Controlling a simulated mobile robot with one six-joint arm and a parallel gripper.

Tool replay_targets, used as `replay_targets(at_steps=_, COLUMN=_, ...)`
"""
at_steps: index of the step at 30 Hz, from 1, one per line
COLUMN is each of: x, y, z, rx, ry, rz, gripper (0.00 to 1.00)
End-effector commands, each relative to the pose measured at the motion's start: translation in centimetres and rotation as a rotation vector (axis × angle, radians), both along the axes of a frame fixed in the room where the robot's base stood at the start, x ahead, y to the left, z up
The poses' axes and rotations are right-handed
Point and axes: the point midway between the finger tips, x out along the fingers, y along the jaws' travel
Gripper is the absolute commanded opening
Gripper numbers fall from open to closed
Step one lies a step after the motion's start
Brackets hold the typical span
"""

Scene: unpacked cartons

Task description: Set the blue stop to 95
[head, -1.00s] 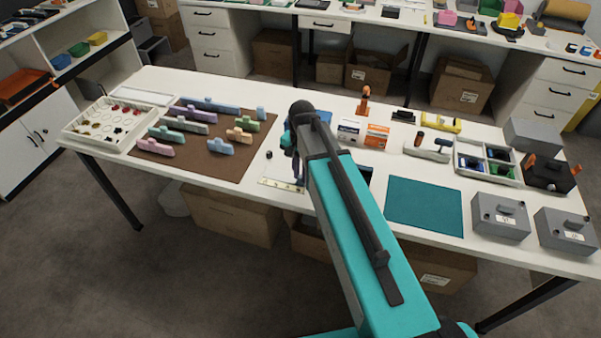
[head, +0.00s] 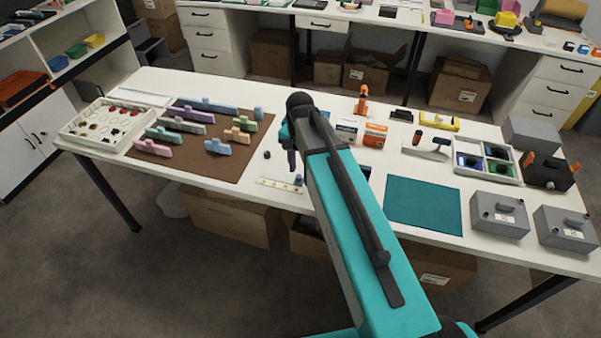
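A pale scale strip (head: 274,185) lies near the front edge of the white table. A small blue-grey piece, which looks like the blue stop (head: 298,180), stands at its right end. The marks on the strip are too small to read. My gripper (head: 292,160) points down just above and behind the stop, seemingly apart from it. Its dark fingers look like one narrow shape, so their opening cannot be told. My arm hides the table just right of the strip.
A small black knob (head: 267,155) stands behind the strip. A brown mat (head: 190,165) with several pastel blocks lies to the left. A teal mat (head: 424,205) and grey boxes (head: 499,215) are to the right. White and orange cartons (head: 375,135) stand behind my arm.

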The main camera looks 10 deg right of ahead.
Motion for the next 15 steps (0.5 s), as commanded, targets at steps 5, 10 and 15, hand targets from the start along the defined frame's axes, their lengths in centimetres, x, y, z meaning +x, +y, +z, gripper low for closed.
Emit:
replay_targets(at_steps=5, x=0.0, y=0.0, z=1.8, rx=-0.001, ry=-0.002, rz=0.000, gripper=0.35)
replay_targets(at_steps=10, x=0.0, y=0.0, z=3.6, rx=-0.001, ry=-0.002, rz=0.000, gripper=0.35)
replay_targets(at_steps=15, x=0.0, y=0.0, z=5.4, rx=-0.001, ry=-0.001, rz=-0.001, gripper=0.35)
